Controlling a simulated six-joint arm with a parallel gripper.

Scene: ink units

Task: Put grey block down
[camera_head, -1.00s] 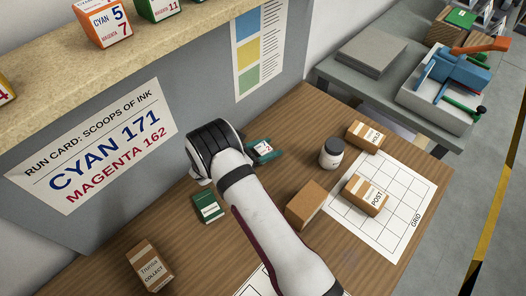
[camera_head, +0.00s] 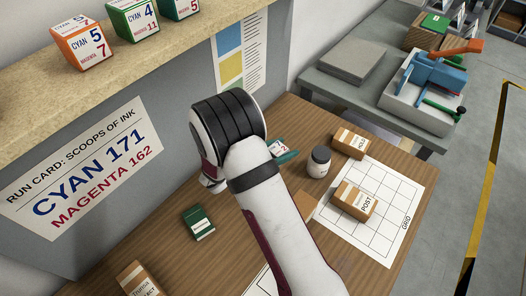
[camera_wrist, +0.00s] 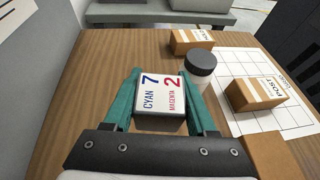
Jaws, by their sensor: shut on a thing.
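My gripper (camera_wrist: 159,98) has teal fingers and is shut on the grey block (camera_wrist: 160,121), one finger on each side. The block's white top face reads cyan 7, magenta 2. In the head view the gripper (camera_head: 283,150) shows only in part beyond my wrist, with a bit of the labelled face visible. It is over the wooden table (camera_head: 160,243), left of the dark-lidded jar (camera_head: 319,162). The block's underside is hidden, so I cannot tell whether it touches the table.
A carton (camera_head: 349,143) stands behind the jar, and another (camera_head: 353,200) sits on the white grid sheet (camera_head: 385,235). A brown box (camera_wrist: 265,152) is close at the gripper's right. A green box (camera_head: 198,222) lies left of my arm. Several ink blocks (camera_head: 82,46) stand on the shelf.

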